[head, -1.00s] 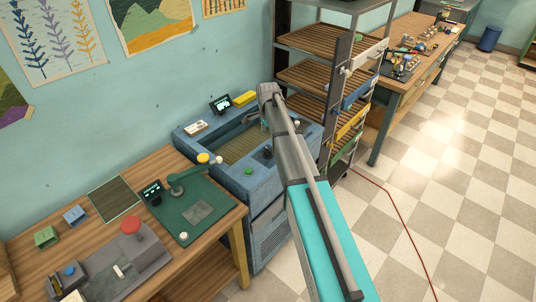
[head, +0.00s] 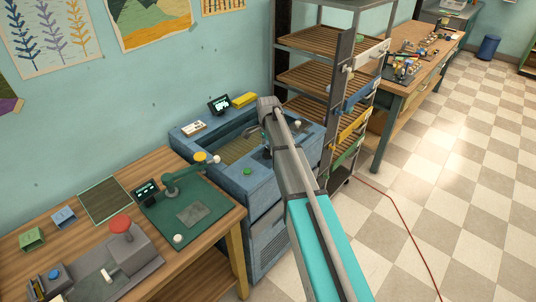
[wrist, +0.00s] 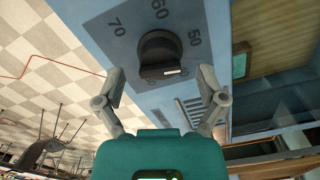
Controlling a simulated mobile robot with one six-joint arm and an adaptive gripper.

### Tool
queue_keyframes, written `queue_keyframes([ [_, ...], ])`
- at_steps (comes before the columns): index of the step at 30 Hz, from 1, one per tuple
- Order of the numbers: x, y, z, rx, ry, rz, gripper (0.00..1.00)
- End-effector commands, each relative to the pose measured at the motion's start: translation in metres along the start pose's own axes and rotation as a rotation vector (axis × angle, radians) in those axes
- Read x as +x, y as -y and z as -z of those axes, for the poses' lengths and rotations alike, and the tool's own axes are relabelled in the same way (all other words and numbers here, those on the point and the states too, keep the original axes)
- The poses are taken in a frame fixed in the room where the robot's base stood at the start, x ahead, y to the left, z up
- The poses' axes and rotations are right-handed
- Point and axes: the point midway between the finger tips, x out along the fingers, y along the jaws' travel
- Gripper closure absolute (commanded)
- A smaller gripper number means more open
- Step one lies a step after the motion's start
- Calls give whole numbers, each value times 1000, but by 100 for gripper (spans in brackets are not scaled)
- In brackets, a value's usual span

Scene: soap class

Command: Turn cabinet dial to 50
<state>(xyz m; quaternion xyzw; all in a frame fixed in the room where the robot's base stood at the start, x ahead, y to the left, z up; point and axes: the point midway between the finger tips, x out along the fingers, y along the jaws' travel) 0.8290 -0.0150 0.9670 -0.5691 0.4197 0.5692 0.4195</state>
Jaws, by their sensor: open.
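The cabinet (head: 262,205) is a blue unit with a recessed basin, standing between the wooden bench and the rack. In the wrist view, a black round dial (wrist: 157,48) sits on its blue panel (wrist: 105,10). The numbers 70, 60 and 50 are printed around it. A white mark lies at the dial's lower right edge, apart from the 50. My gripper (wrist: 160,82) is open, one finger on each side of the dial's lower part. The fingers appear clear of it. In the head view my arm hides the gripper and part of the cabinet.
A wooden bench (head: 165,165) with a green press (head: 188,212) and a red-knobbed tool (head: 121,224) stands to the left. A slatted rack (head: 308,75) with coloured handles is close on the right. A red cable (head: 397,205) lies on the open checkered floor.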

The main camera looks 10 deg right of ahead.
Motion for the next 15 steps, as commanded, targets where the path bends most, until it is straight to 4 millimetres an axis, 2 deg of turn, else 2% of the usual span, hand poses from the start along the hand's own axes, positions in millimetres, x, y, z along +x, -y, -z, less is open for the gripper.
queue_keyframes([
  [1, 6, 0, 0, 0, 0, 0, 10],
  [6, 12, 0, 0, 0, 0, 0, 10],
  [15, 14, 0, 0, 0, 0, 0, 10],
])
